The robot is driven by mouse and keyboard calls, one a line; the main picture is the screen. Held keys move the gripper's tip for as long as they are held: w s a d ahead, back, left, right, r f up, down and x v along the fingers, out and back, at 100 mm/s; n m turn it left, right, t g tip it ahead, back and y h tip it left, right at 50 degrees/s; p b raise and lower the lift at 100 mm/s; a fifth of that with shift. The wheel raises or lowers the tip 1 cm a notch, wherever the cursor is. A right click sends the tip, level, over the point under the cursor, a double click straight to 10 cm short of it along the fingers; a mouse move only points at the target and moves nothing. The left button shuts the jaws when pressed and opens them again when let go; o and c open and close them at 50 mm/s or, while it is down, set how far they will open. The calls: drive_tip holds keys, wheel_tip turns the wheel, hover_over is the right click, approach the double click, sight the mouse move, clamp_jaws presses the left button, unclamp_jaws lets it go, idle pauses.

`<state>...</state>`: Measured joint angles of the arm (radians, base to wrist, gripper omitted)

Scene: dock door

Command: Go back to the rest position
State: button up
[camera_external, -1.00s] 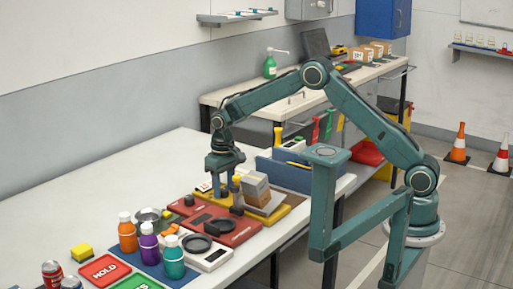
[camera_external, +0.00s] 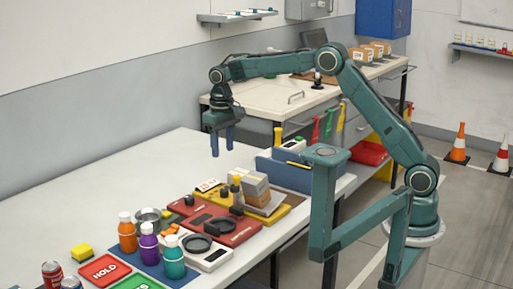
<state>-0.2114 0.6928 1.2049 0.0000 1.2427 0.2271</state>
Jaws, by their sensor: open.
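My gripper (camera_external: 222,146) is in the upper middle of the outside view. Its two blue fingers point down and are apart, with nothing between them. It hangs above the white table (camera_external: 120,180), behind the group of red and yellow boards. My teal arm reaches over from the right, from its base at the lower right.
Bottles, including an orange one (camera_external: 127,236), stand at the front. The table's back left is clear.

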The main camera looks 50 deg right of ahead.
drive_tip(key=shift+r, duration=0.4)
drive_tip(key=shift+r, duration=0.15)
drive_tip(key=s+d+r+t, duration=0.1)
drive_tip(key=s+d+r, duration=0.4)
drive_tip(key=s, duration=0.4)
drive_tip(key=s+d+r+t, duration=0.2)
drive_tip(key=s+d+r, duration=0.1)
drive_tip(key=s+r, duration=0.5)
drive_tip(key=s+d+f+t, duration=0.1)
drive_tip(key=s+d+f, duration=0.1)
drive_tip(key=s, duration=0.8)
drive_tip(key=s+d+f+t, duration=0.1)
drive_tip(key=s+f, duration=0.1)
drive_tip(key=s, duration=0.8)
drive_tip(key=shift+d+f+t, duration=0.3)
drive_tip(key=shift+d+f, duration=0.05)
drive_tip(key=shift+d, duration=0.05)
